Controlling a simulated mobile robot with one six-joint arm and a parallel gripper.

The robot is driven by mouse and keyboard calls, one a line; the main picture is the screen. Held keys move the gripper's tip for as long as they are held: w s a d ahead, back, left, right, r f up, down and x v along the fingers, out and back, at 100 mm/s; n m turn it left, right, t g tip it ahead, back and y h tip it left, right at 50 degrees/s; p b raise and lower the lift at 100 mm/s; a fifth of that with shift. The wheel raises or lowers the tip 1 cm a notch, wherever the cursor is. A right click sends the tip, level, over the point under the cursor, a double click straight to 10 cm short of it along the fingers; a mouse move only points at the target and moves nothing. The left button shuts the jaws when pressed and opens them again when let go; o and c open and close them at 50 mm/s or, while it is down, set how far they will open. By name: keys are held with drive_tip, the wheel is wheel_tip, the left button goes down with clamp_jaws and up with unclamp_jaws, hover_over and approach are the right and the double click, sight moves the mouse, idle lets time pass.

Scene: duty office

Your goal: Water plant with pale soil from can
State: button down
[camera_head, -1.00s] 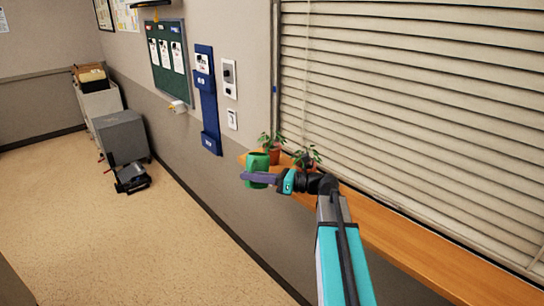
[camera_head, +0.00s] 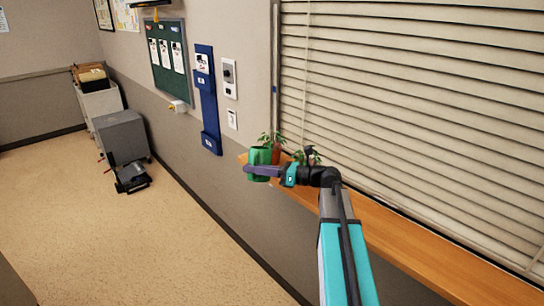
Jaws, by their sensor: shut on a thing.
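The soil of both plants is too small or hidden to tell pale from dark.
The wooden sill (camera_head: 420,240) runs bare to the lower right under the closed blinds (camera_head: 410,110). A blue wall holder (camera_head: 208,105) hangs left of the sill. A grey cabinet (camera_head: 121,136) stands far left.

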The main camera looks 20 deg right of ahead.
sight(257, 155)
drive_tip(key=shift+w+d+r, duration=0.25)
drive_tip(key=shift+d+r, duration=0.1)
drive_tip(key=shift+r, duration=0.25)
drive_tip(key=shift+w+d+r, duration=0.25)
drive_tip(key=shift+d+r, duration=0.1)
drive_tip(key=shift+r, duration=0.2)
drive_tip(key=shift+w+d+r, duration=0.2)
drive_tip(key=shift+w, duration=0.1)
idle(0.8)
drive_tip(key=shift+r+m, duration=0.4)
drive_tip(key=shift+r, duration=0.05)
idle(3.5)
drive_tip(key=shift+f, duration=0.1)
idle(0.5)
